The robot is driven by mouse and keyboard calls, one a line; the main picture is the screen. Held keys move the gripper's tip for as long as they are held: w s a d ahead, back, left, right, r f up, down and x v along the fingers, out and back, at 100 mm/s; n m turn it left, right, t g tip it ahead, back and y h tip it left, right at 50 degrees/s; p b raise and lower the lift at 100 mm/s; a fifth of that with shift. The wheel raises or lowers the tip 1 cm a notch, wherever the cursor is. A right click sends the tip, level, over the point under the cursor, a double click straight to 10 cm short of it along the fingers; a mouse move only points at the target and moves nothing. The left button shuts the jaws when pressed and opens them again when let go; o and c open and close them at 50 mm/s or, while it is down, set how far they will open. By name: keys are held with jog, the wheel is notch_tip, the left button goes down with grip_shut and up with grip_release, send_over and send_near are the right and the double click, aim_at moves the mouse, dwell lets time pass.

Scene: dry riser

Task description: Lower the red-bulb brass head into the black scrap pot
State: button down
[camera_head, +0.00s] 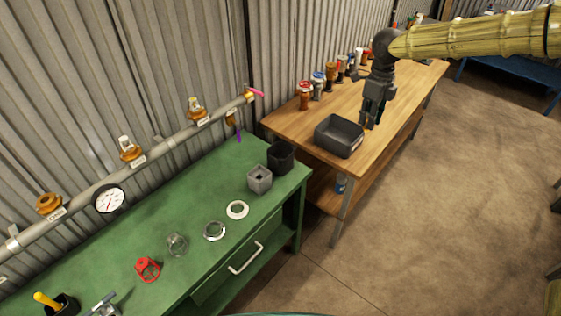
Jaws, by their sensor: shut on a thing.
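My gripper (371,121) points down over the wooden table, just right of a dark grey tray. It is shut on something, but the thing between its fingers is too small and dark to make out. I cannot pick out a red bulb there. The black pot (281,158) stands at the far right corner of the green bench, to the left of my gripper and apart from it. Its inside is dark. Brass fittings sit along the wall pipe, one at the left (48,203), one in the middle (131,150) and one at the right (196,108).
The dark grey tray (338,136) lies on the wooden table (405,95), with several bottles (305,96) behind. A grey square block (259,179) stands beside the pot. Rings (237,210), a glass piece (177,244) and a red part (147,269) lie on the green bench (165,215).

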jog(key=w+a+f, duration=0.4)
jog(key=a, duration=0.2)
jog(key=w+a+f, duration=0.4)
jog(key=a, duration=0.2)
jog(key=b, duration=0.8)
send_over(281, 152)
jog(key=s, duration=0.6)
notch_tip(281, 152, down, 12)
jog(key=shift+w, duration=0.2)
jog(key=shift+f, duration=0.15)
jog(key=shift+f+b, duration=2.3)
jog(key=shift+f, duration=2.15)
jog(key=shift+f+b, duration=0.45)
jog(key=shift+f, duration=0.4)
